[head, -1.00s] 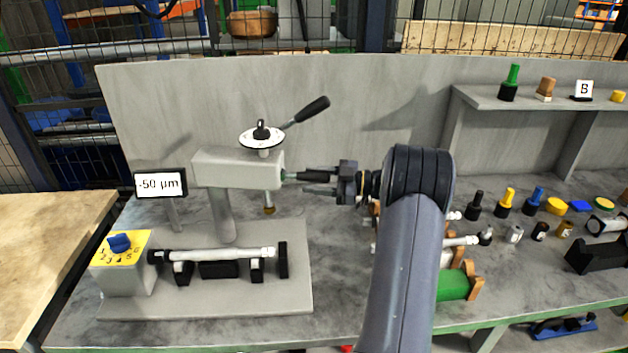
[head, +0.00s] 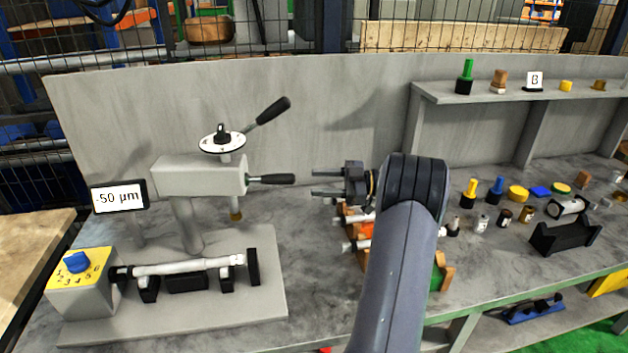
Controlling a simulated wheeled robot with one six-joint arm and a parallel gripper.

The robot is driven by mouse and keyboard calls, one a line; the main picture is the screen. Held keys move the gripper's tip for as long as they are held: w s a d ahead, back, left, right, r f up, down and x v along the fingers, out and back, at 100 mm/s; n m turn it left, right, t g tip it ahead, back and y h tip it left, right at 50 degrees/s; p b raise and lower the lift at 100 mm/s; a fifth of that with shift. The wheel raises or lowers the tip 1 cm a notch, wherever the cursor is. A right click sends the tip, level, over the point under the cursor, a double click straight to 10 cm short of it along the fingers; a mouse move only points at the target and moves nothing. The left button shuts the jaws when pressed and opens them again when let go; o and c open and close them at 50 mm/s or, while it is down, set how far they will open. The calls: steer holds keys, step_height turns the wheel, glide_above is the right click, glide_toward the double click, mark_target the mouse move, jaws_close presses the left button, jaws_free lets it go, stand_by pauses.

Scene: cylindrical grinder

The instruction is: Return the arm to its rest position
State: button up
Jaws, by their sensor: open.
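My gripper (head: 322,184) is in the middle of the head view, at the end of my grey arm. Its two dark fingers point left and are spread apart with nothing between them. The grinder (head: 200,176) stands to the left, a light grey body on a post. Its black side handle (head: 271,179) points toward my gripper, with a clear gap between the handle and the fingertips. My arm hides part of the bench behind it.
A lever (head: 265,112) rises from the grinder's dial (head: 221,139). A display (head: 119,197) reads -50 µm. A shaft (head: 180,267) lies in supports below. Orange racks (head: 352,215) sit under my gripper. Several small parts and a black stand (head: 565,236) fill the right bench, below a shelf (head: 520,93).

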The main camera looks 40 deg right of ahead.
mark_target(289, 182)
steer(key=p+x, duration=0.2)
steer(key=x, duration=0.8)
steer(key=shift+w+a, duration=0.2)
steer(key=shift+a, duration=0.15)
steer(key=shift+r, duration=0.1)
